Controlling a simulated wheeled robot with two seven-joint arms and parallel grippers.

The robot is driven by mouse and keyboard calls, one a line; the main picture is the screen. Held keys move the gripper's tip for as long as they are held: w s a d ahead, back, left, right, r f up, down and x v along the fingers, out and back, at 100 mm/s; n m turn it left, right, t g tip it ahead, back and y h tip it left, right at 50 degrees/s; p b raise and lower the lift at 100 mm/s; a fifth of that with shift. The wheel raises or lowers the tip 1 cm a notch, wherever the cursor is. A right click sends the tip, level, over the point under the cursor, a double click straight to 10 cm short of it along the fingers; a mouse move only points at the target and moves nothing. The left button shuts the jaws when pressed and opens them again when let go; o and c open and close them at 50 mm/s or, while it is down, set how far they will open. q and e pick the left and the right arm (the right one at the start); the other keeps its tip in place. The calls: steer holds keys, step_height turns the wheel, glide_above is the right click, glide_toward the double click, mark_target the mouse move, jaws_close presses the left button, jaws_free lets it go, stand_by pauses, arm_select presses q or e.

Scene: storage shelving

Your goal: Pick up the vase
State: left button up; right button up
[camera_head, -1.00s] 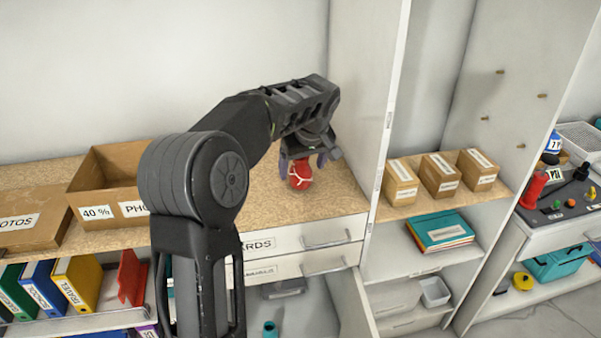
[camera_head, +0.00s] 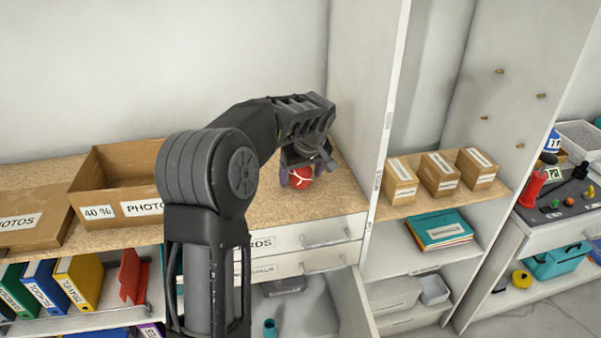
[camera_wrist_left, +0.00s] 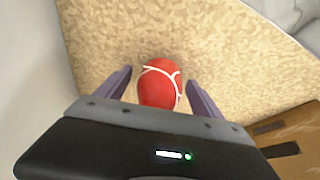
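The vase (camera_head: 301,178) is red with thin white lines and stands on the wooden countertop near the upright white panel. In the left wrist view, the vase (camera_wrist_left: 158,85) sits between the two fingers, with a gap on each side. My left gripper (camera_head: 300,180) is lowered over the vase from above, and its body hides the vase's top in the head view. In the left wrist view, the left gripper (camera_wrist_left: 160,88) is open, with its purple-grey fingers spread apart. My right gripper is not in view.
An upright white panel (camera_head: 362,100) stands just right of the vase. An open cardboard box (camera_head: 120,172) and a flat photos box (camera_head: 28,222) are on the counter to the left. Several small boxes (camera_head: 440,175) sit beyond the panel. Bare counter (camera_head: 268,208) lies around the vase.

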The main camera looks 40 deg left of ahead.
arm_select(q)
steer(key=c, duration=1.5)
steer(key=shift+r, duration=0.1)
step_height(320, 180, up, 10)
steer(key=shift+f, duration=0.1)
